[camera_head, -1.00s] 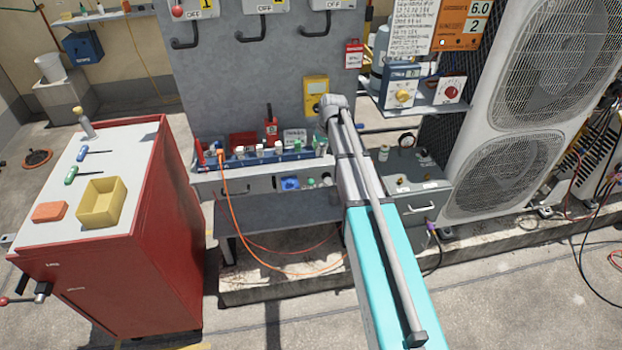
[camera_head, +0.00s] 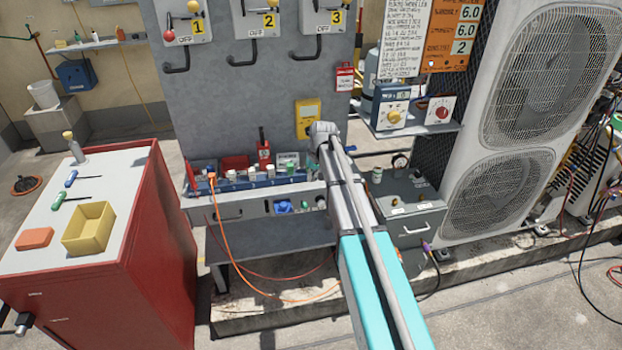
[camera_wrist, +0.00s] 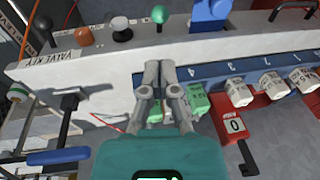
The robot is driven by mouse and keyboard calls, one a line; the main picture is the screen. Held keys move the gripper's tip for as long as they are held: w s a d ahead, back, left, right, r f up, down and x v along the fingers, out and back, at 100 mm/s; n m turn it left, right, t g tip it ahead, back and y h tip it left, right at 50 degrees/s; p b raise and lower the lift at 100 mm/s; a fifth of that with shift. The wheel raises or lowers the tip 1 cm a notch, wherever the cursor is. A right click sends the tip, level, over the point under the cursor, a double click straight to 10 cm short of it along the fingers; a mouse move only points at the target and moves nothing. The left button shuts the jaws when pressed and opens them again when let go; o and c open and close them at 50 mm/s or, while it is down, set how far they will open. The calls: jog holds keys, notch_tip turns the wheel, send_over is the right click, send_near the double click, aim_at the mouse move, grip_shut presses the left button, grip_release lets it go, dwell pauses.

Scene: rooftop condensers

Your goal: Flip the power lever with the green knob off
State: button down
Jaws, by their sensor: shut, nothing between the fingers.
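A round green knob (camera_wrist: 159,14) shows near the top of the wrist view, on the pale edge of the bench, which that view shows turned round. I cannot tell whether it belongs to a power lever. In the head view three switch boxes marked OFF, numbered 1 (camera_head: 198,27), 2 (camera_head: 269,20) and 3 (camera_head: 336,16), are on the grey panel. Their tops are cut off, and no green knob is clear there. My gripper (camera_wrist: 160,70) is shut and empty, over the bench's pale edge, below the green knob in the wrist picture. The arm hides its fingers in the head view.
A blue rack (camera_wrist: 200,78) with white and green pieces lies by my fingers. A blue item (camera_wrist: 209,12) and a black-and-white knob (camera_wrist: 121,30) flank the green knob. A yellow meter (camera_head: 308,117) hangs behind. A red cabinet (camera_head: 165,235) stands left, condensers (camera_head: 500,190) right.

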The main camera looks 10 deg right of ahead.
aim_at(306, 204)
jog(key=shift+w+a+f+b, duration=0.2)
jog(key=shift+a+f+b, duration=0.1)
jog(key=shift+f+b, duration=1.55)
jog(key=shift+w+a+f+b, duration=0.25)
jog(key=shift+a+f+b, duration=0.1)
jog(key=shift+f+b, duration=1.5)
jog(key=shift+w+a+f+b, duration=0.2)
jog(key=shift+a+f+b, duration=0.1)
jog(key=shift+f+b, duration=1.55)
jog(key=shift+f, duration=0.2)
jog(key=shift+a, duration=0.3)
jog(key=shift+d, duration=0.45)
jog(key=shift+s+d+f+t, duration=0.1)
jog(key=shift+s+f+t, duration=0.05)
jog(key=shift+t, duration=0.15)
